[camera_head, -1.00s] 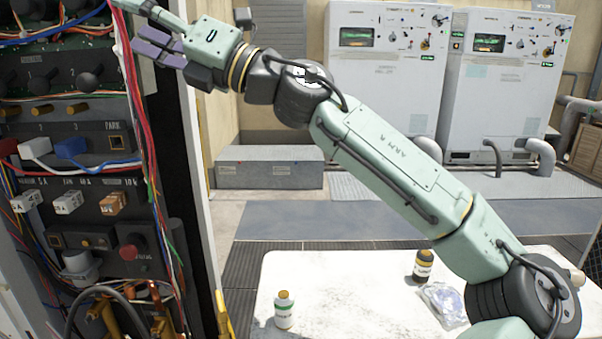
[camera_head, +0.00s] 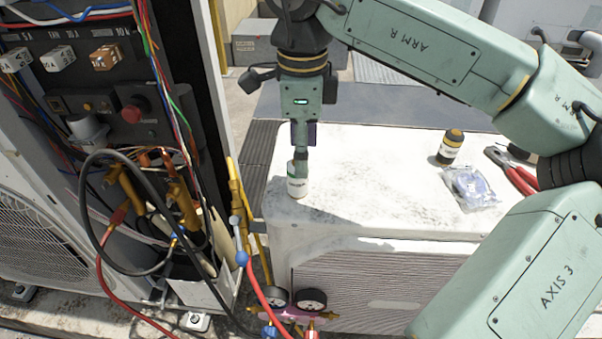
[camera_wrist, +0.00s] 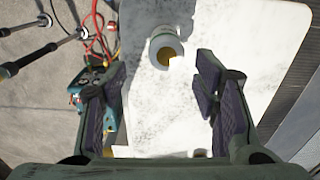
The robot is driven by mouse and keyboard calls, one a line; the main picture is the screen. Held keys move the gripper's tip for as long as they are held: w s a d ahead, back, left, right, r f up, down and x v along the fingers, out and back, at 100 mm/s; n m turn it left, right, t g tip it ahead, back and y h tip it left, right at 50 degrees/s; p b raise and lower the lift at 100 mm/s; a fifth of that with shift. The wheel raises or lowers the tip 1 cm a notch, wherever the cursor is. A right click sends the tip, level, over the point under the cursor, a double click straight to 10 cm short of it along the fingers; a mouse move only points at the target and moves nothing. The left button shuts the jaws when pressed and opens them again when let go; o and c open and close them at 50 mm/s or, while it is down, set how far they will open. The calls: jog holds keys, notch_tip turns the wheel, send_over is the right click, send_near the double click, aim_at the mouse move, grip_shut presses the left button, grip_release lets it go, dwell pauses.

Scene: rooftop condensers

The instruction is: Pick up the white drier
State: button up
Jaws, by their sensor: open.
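The white drier (camera_head: 297,187) is a small white cylinder with a label, upright near the left edge of the white unit's top (camera_head: 375,190). In the wrist view the drier (camera_wrist: 158,46) shows from above, with a yellowish cap, beyond the fingertips and roughly between their lines. My gripper (camera_head: 301,150) points down right above the drier in the head view and partly covers its upper part. In the wrist view my gripper (camera_wrist: 160,78) is open, with its dark pads well apart and nothing between them. I cannot tell whether a finger touches the drier.
An open electrical panel (camera_head: 85,70) with loose wires stands at left. Hoses and gauges (camera_head: 310,300) hang in front. The top's middle is clear.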

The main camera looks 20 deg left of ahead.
jog(key=shift+w+a+f+p, duration=0.15)
jog(key=shift+f+p, duration=0.15)
jog(key=shift+f, duration=1.7)
jog(key=shift+w+a+f+p, duration=0.15)
jog(key=shift+f+p, duration=0.15)
jog(key=shift+f, duration=1.65)
grip_shut()
